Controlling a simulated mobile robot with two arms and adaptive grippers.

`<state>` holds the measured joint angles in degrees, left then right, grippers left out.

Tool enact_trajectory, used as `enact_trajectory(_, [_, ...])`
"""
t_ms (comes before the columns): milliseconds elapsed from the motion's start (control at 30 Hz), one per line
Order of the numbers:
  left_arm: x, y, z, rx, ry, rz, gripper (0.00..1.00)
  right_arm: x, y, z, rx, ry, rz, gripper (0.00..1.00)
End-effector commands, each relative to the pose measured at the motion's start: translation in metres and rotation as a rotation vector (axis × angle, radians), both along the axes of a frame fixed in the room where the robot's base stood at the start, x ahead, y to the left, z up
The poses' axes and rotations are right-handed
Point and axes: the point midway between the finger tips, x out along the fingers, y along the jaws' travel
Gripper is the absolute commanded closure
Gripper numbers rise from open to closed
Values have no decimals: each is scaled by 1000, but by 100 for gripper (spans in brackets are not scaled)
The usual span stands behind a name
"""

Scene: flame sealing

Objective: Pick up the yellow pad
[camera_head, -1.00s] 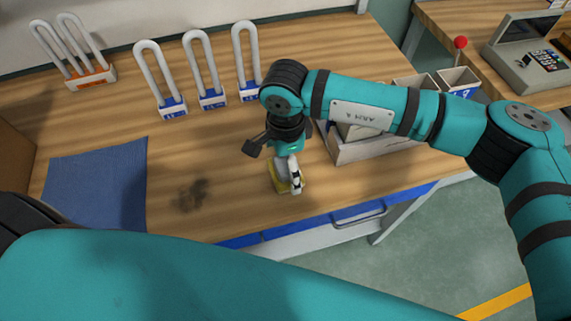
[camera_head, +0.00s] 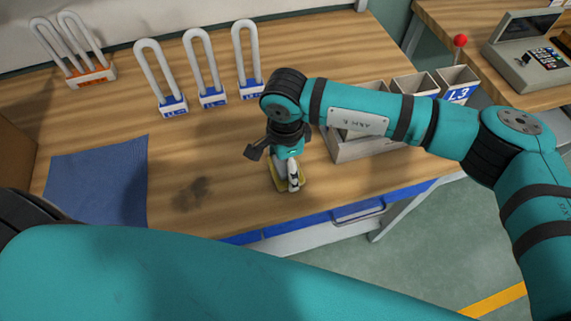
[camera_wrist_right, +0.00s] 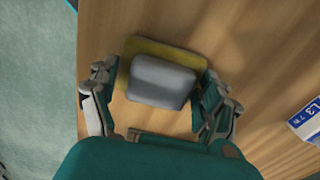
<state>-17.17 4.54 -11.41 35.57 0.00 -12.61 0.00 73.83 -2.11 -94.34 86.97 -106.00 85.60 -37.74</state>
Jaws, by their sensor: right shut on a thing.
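The yellow pad (camera_head: 301,185) lies near the front edge of the wooden table and has a grey block on its top. It also shows in the right wrist view (camera_wrist_right: 140,47), with its grey block (camera_wrist_right: 160,82) between my fingers. My right gripper (camera_head: 287,177) points down over the pad, and in the wrist view (camera_wrist_right: 156,98) its fingers stand on both sides of the grey block. It is shut on the pad by that block. The gripper hides part of the pad in the head view. My left gripper is out of view.
A dark smudge (camera_head: 190,194) marks the table left of the pad, beside a blue cloth (camera_head: 97,182). U-shaped white tubes stand in blue-labelled holders (camera_head: 212,99) and an orange-labelled holder (camera_head: 91,78) behind. A light open box (camera_head: 370,149) is to the right.

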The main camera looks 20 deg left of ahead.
Motion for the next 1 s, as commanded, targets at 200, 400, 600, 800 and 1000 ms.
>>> enact_trajectory(200, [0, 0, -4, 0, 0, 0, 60, 0, 0, 7, 2, -1, 0, 52])
enact_trajectory(400, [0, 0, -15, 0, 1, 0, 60, 1, 0, 29, 2, -5, 1, 52])
enact_trajectory(600, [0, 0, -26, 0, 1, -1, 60, -33, -14, 35, 1, -1, 7, 52])
enact_trajectory(800, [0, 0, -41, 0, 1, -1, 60, -82, -33, 40, 2, -2, 7, 52])
enact_trajectory(1000, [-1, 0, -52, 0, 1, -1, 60, -123, -50, 45, 1, -2, 6, 52])
